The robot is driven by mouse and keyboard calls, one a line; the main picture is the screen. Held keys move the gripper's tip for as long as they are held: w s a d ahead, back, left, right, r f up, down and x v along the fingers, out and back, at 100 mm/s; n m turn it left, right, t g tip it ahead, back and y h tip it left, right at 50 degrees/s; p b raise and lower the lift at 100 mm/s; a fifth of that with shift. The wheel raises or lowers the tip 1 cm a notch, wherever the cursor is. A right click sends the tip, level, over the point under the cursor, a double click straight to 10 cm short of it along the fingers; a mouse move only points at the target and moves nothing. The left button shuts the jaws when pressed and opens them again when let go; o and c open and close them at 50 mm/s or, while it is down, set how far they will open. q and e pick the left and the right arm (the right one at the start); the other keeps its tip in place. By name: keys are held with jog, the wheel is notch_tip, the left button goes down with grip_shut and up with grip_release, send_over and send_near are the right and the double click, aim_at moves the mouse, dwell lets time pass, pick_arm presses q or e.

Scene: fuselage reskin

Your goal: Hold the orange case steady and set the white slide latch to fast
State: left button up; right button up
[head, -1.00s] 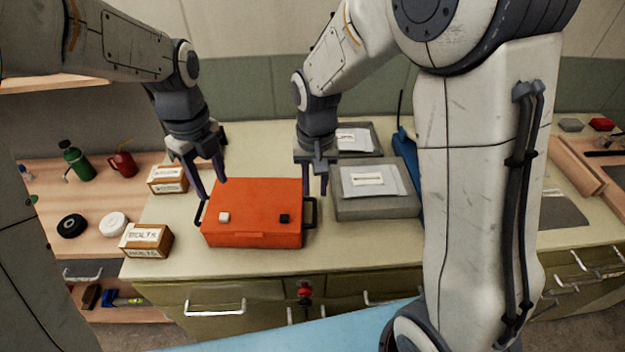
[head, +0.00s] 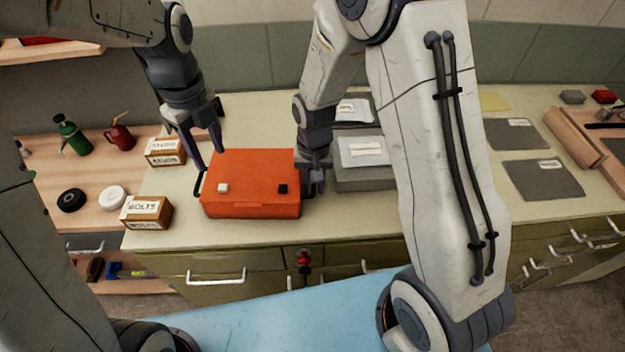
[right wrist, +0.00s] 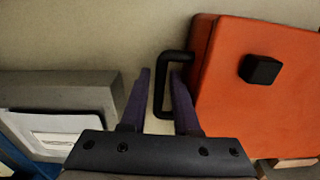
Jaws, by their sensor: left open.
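The orange case (head: 250,170) lies on the bench, with a white slide latch (head: 223,188) at left and a black latch (head: 283,188) at right on its top. My left gripper (head: 211,160) is open and empty by the case's left end, near the dark left handle (head: 198,187). My right gripper (head: 314,190) is down at the case's right end. In the right wrist view its fingers (right wrist: 162,82) stand apart with the dark right handle (right wrist: 158,92) between them. The right finger is close to the handle; I cannot tell if they touch.
Bolts boxes (head: 146,212) stand left of the case. A grey box (head: 365,178) with a labelled packet stands close to the right of my right gripper. The bench top in front of the case is clear. Drawers (head: 215,278) are below.

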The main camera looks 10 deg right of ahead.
jog(key=shift+c, duration=0.3)
grip_shut()
dwell(1.0)
pick_arm(q)
grip_shut()
jog(key=n+h, duration=0.1)
jog(key=n, duration=0.1)
jog(key=d+n+h, duration=0.1)
jog(key=n, duration=0.1)
jog(key=d+n+h, duration=0.1)
jog(key=n, duration=0.1)
jog(key=shift+s+d+f+n+g+h, duration=0.2)
jog(key=shift+s+n+g+h, duration=0.1)
jog(key=shift+s+g+h, duration=0.1)
